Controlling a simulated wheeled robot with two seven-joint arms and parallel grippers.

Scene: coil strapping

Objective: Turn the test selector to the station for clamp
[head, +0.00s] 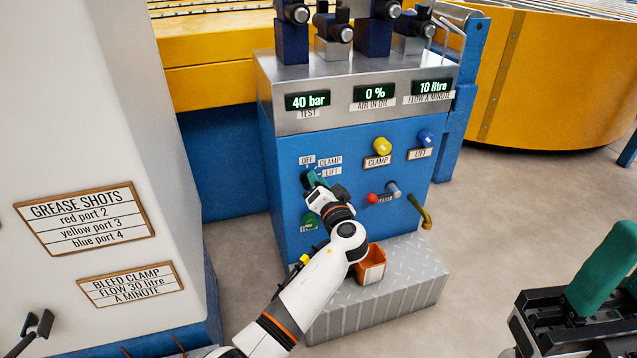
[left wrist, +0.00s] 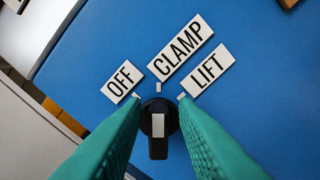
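The test selector (left wrist: 158,150) is a black knob with a white mark, on the blue panel (head: 350,228). In the left wrist view its bar and mark line up with the tick under the CLAMP label (left wrist: 181,46). The OFF label (left wrist: 121,82) is to its left and the LIFT label (left wrist: 208,69) to its right. My left gripper (left wrist: 160,108) has its green fingers on either side of the knob, with gaps beside the bar. In the head view this gripper (head: 313,180) hides most of the knob. My right gripper (head: 590,290) is partly in view at lower right, away from the panel.
Yellow (head: 381,146) and blue (head: 425,136) knobs, a red knob (head: 372,198) and a green knob (head: 310,221) stand out from the panel. Displays (head: 307,101) are above. An orange container (head: 372,268) stands on the metal step (head: 405,285). A white cabinet (head: 90,120) is at left.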

